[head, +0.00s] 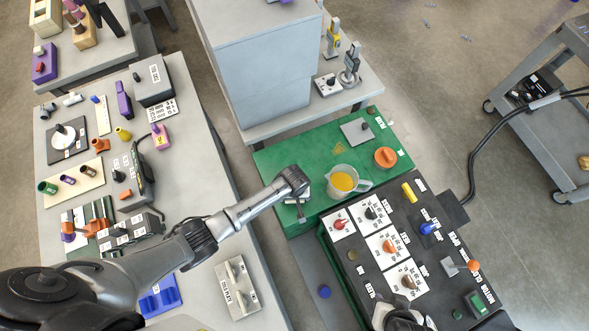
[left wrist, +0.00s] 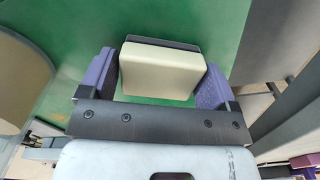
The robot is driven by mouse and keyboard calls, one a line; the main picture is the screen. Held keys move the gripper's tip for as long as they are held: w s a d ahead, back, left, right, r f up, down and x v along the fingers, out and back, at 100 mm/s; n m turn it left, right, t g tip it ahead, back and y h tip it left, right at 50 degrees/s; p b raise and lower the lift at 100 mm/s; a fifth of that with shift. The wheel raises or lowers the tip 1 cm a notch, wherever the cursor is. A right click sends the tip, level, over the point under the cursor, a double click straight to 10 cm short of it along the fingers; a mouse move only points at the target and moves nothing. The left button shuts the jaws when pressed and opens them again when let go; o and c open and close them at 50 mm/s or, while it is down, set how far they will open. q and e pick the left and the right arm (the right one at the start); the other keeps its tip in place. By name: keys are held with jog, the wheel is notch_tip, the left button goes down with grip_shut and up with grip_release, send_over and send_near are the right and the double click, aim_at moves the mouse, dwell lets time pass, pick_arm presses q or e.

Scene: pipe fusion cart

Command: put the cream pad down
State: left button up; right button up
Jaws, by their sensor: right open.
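The cream pad (left wrist: 160,72) sits between the two purple fingers of my left gripper (left wrist: 155,85) in the left wrist view, with a dark strip along its far edge. The fingers flank it closely and appear to grip it. Green surface shows beyond the pad; I cannot tell whether the pad touches it. In the head view my left gripper (head: 300,205) is over the left part of the green mat (head: 290,160), left of the measuring jug, and the pad is hard to make out there. My right gripper (head: 405,320) is open at the bottom edge, partly cut off.
A jug of orange liquid (head: 343,182) stands close right of my left gripper. An orange knob (head: 385,157) and a grey plate (head: 357,131) lie on the mat. A dark control panel (head: 440,265) is in front. The mat's back left is clear.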

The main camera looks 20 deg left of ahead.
pick_arm(q)
jog(key=shift+o, duration=1.3)
jog(key=shift+r, duration=0.1)
jog(key=shift+r, duration=0.3)
notch_tip(320, 180, up, 12)
jog(key=p, duration=0.2)
jog(key=shift+f, duration=0.25)
jog(key=s+a+r+m+t, duration=0.1)
jog(key=s+a+r+m, duration=0.2)
jog(key=s, duration=0.7)
jog(key=s+a+r+m+t, duration=0.2)
jog(key=s+a+r+m, duration=0.2)
jog(key=s, duration=0.7)
notch_tip(320, 180, up, 4)
jog(key=shift+a+f+t, duration=0.15)
jog(key=shift+a+t, duration=0.15)
jog(key=shift+a, duration=0.85)
